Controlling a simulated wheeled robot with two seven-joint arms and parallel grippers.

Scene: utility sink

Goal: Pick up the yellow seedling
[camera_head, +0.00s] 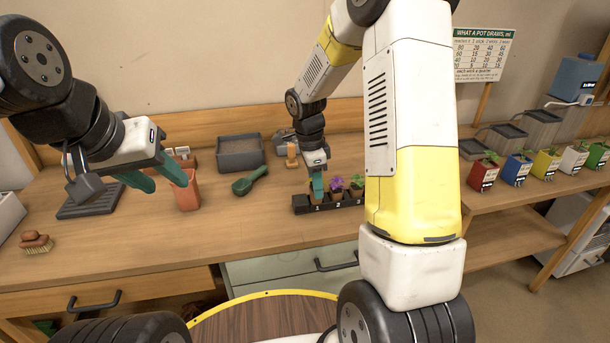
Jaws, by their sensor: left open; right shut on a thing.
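A black seedling tray (325,205) with numbered slots stands on the bench. My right gripper (317,193) points down over slot 1 and is shut on a small brown seedling plug (317,198) there. The gripper hides the plant's top, so I cannot tell its colour. My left gripper (160,182) is open, its fingers beside the rim of an orange pot (187,194); I cannot tell whether they touch.
A green scoop (250,180) and a grey soil bin (240,152) lie behind the middle of the bench. Several coloured pots, including a yellow one (545,164), stand at the right. The bench front is clear.

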